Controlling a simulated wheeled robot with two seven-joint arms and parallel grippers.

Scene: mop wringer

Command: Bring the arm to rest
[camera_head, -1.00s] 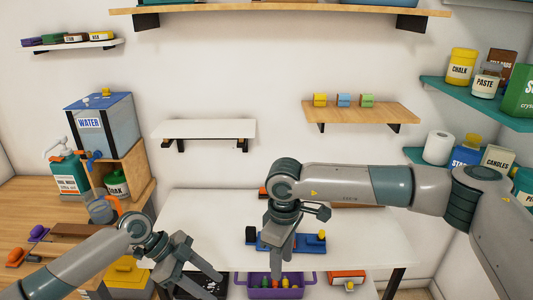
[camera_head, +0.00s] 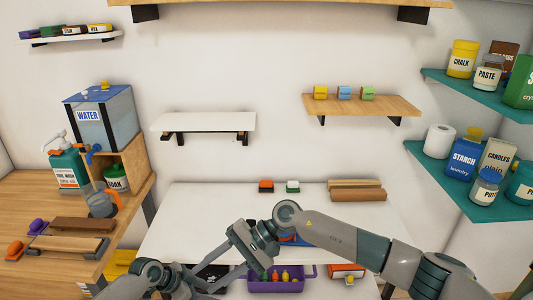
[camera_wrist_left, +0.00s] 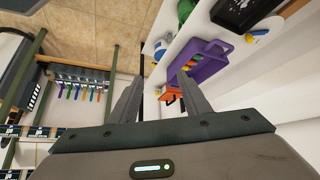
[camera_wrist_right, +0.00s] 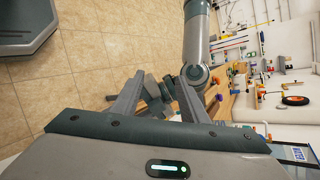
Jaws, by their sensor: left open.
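My right arm reaches in from the right in the head view, its forearm bent over the white table (camera_head: 190,215). Its gripper (camera_head: 208,275) points down and left, near the table's front edge. In the right wrist view its fingers (camera_wrist_right: 158,80) are apart with nothing held between them; a grey arm part shows beyond. My left arm is low at the bottom left, and its gripper (camera_head: 190,283) is partly cut off and overlapped by the right one. In the left wrist view its fingers (camera_wrist_left: 162,82) are spread and empty.
A purple caddy (camera_head: 300,287) with coloured items is below the table's front edge. A blue item (camera_head: 288,240) on the table is mostly hidden by my right arm. Red and white blocks (camera_head: 266,185) and wooden bars (camera_head: 356,190) lie at the back. Shelves flank both sides.

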